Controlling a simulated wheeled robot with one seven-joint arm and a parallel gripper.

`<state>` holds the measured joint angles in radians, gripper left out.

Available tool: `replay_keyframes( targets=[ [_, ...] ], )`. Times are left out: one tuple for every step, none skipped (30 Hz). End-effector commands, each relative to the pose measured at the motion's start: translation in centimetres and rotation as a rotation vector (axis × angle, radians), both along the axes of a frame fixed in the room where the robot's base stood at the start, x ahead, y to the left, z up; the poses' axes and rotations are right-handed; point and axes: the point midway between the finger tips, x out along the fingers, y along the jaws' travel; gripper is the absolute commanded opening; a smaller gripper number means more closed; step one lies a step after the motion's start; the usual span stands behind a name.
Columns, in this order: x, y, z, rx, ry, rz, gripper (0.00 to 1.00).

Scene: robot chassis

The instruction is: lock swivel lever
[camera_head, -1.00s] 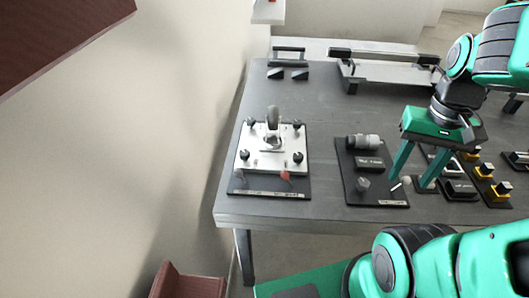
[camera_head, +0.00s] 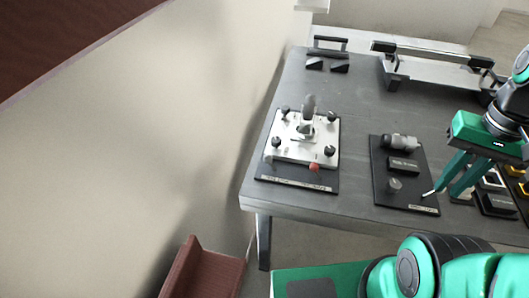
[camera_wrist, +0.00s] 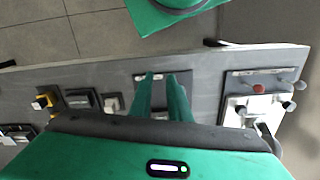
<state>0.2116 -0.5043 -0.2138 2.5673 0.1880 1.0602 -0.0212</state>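A dark panel (camera_head: 379,184) on the table holds a grey cylindrical fitting (camera_head: 400,142), a black labelled block (camera_head: 403,164) and a small grey knob (camera_head: 394,185). A small pale-tipped part (camera_head: 428,194) shows at its front right, by my fingertips. To its left, a silver plate (camera_head: 290,150) carries an upright grey lever (camera_head: 309,106), dark corner knobs and a red knob (camera_head: 314,167). I cannot tell which part is the swivel lever. My gripper (camera_head: 448,194) points down at the middle panel's right edge, fingers apart and empty. Its fingers (camera_wrist: 160,78) also show apart in the wrist view.
A rail-like fixture (camera_head: 435,75) and black blocks (camera_head: 328,65) stand at the back of the grey table (camera_head: 370,100). More small devices (camera_head: 497,202) lie right of my gripper. A reddish-brown object (camera_head: 205,268) stands below the table's front left.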

Motion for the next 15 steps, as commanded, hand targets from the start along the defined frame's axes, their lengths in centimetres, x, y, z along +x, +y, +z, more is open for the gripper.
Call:
replay_keyframes(
  targets=[
    [0.4,0.1,0.2,-0.004,-0.008,0.017,0.04],
    [0.8,0.2,0.2,-0.005,-0.010,0.033,0.00],
    [1.5,0.4,0.3,-0.008,-0.013,0.061,0.00],
    [2.2,0.6,0.4,-0.011,-0.016,0.088,0.00],
    [3.0,0.9,0.4,-0.015,-0.020,0.119,0.00],
    [4.2,1.3,0.5,-0.018,-0.027,0.166,0.00],
    [5.2,1.8,0.6,-0.022,-0.031,0.204,0.00],
    [6.2,2.2,0.7,-0.025,-0.038,0.245,0.00],
    [7.5,3.0,0.8,-0.029,-0.047,0.302,0.00],
    [8.6,3.7,0.9,-0.032,-0.054,0.346,0.00],
    [9.6,4.4,0.9,-0.034,-0.061,0.389,0.00],
    [11.0,5.5,0.9,-0.038,-0.070,0.447,0.00],
    [11.9,6.3,0.9,-0.039,-0.078,0.490,0.00],
    [12.9,7.2,0.9,-0.040,-0.085,0.532,0.00],
    [14.1,8.4,0.9,-0.042,-0.096,0.589,0.00]
  ],
)
